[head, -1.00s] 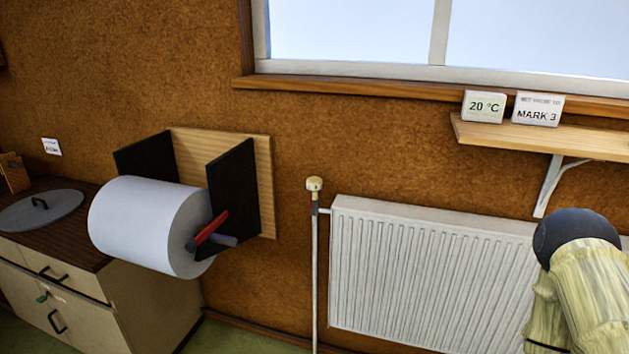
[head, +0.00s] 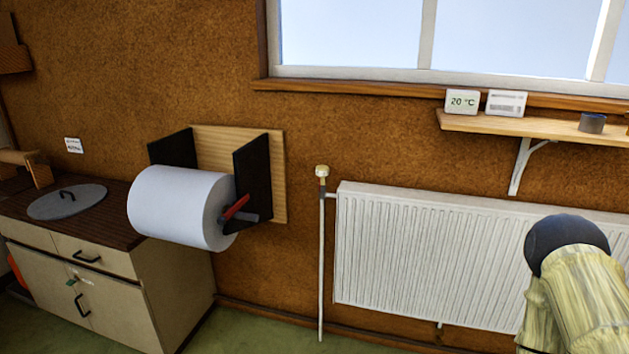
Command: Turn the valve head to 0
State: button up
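The valve head (head: 322,171) is a small cream knob on top of a thin white vertical pipe (head: 321,270), at the upper left corner of the white ribbed radiator (head: 430,255). Its scale marks are too small to read. Part of my arm, pale yellow with a dark round joint, shows at the lower right in front of the radiator. My gripper is not in view, and nothing touches the valve head.
A large white paper roll (head: 178,205) on a wooden wall holder (head: 280,180) juts out left of the valve. A cabinet (head: 180,285) stands at lower left. A shelf (head: 550,126) above the radiator holds a 20 °C display (head: 462,102) and a white card (head: 506,103). Green floor (head: 260,330) is clear below.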

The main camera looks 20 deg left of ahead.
aim_at(321, 171)
jog(key=z, duration=0.05)
jog(key=k, duration=0.5)
jog(key=u, duration=1.25)
jog(key=i, duration=1.3)
jog(key=z, duration=0.1)
